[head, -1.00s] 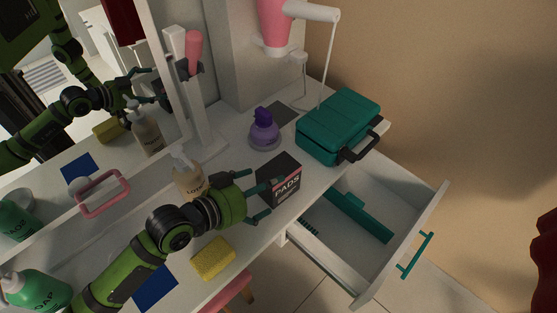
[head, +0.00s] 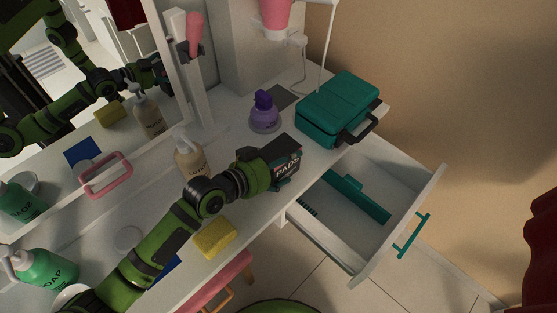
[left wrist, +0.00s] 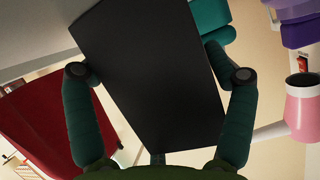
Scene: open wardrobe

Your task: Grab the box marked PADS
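The black box marked PADS (head: 289,154) stands on the white tabletop near its front edge, by the open drawer. My left gripper (head: 277,172) is at the box in the head view and partly hides it. In the left wrist view the box's dark face (left wrist: 150,75) fills the space between the two fingers (left wrist: 160,75), one finger along each side. The fingertips look close to or against the box edges; firm contact cannot be made out. The box rests on the table. My right gripper is not in view.
A teal case (head: 338,105) and purple bottle (head: 265,112) stand behind the box. A lotion bottle (head: 190,160) and yellow sponge (head: 215,238) are near my left arm. The drawer (head: 405,215) is open at the right. A mirror (head: 100,130) reflects my arm.

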